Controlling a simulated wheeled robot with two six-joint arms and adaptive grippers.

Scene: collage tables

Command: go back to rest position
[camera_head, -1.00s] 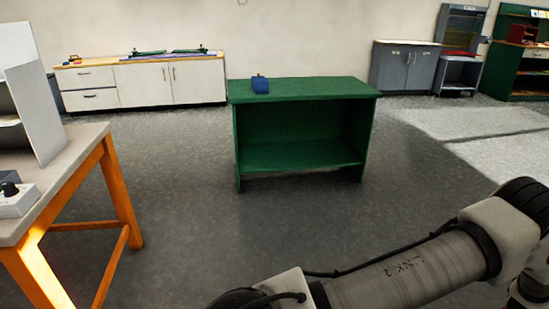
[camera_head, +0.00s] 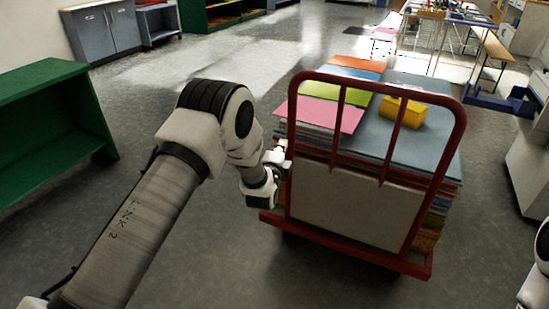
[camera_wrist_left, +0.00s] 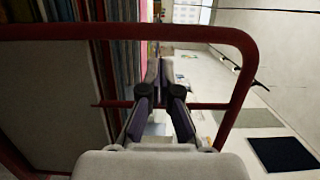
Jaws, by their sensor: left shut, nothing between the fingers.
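My left arm comes in from the left in the head view. Its gripper (camera_head: 281,157) is beside the left upright of a red-framed cart (camera_head: 457,125); whether it touches the frame I cannot tell. In the left wrist view the gripper (camera_wrist_left: 160,68) has its two dark fingers together, with nothing between them. The red frame (camera_wrist_left: 205,34) crosses close around the fingers in that view. My right gripper is out of view; only a white part of my right arm shows at the lower right edge of the head view.
The cart carries stacked sheets in several colours, with a yellow block (camera_head: 402,112) on top. A green table (camera_head: 45,80) stands at the left. Grey cabinets (camera_head: 103,30) stand behind it. Cluttered tables (camera_head: 450,17) are at the back right. Grey floor between is clear.

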